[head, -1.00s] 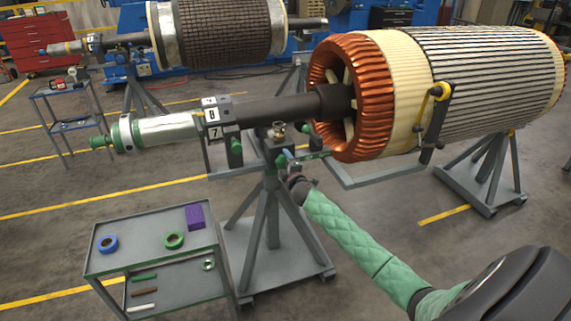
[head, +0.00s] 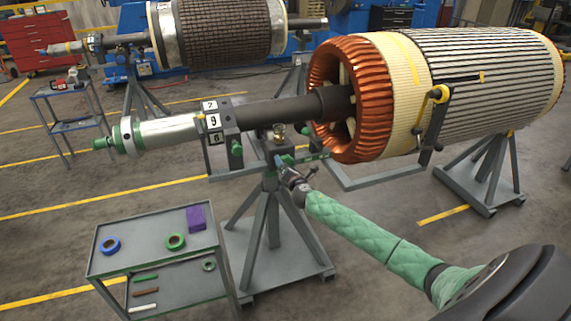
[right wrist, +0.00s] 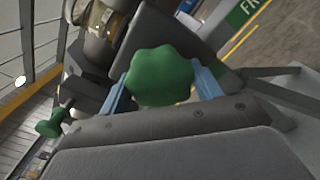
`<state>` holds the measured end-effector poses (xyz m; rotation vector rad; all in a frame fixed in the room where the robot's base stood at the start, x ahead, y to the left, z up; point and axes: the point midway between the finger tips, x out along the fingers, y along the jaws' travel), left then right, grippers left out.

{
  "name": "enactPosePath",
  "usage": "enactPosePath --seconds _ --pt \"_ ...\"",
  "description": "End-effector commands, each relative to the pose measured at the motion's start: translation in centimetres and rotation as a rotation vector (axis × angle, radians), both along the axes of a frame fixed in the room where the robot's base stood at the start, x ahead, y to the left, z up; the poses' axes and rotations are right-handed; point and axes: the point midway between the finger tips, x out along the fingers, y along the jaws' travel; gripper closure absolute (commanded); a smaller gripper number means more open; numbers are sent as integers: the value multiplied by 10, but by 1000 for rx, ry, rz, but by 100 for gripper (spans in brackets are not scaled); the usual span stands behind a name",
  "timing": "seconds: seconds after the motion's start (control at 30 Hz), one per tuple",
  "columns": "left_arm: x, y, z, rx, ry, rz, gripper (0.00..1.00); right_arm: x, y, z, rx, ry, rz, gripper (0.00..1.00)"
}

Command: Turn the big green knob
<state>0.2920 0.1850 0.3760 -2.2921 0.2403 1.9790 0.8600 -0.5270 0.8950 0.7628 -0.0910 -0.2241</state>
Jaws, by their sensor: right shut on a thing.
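The big green knob (right wrist: 162,77) has a lobed edge and fills the middle of the right wrist view. My right gripper (right wrist: 162,90) is shut on it, with one pale blue finger against each side. In the head view my right gripper (head: 281,163) is at the front of the rotor stand (head: 270,215), below the dark shaft. The knob itself is mostly hidden there. My left gripper is in neither view.
A smaller green knob (right wrist: 50,124) sticks out at the left in the wrist view. The rotor (head: 480,70) rests above right of my arm. A grey cart (head: 150,240) with tape rolls stands at lower left.

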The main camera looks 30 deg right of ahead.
Motion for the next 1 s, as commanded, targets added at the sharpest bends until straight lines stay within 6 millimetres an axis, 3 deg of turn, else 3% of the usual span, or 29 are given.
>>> enactPosePath --seconds 0.5,1.0 --pt "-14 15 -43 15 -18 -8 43 -1 0 -1 -411 102 1 59" --pt "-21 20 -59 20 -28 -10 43 -1 1 -3 -552 135 3 59"
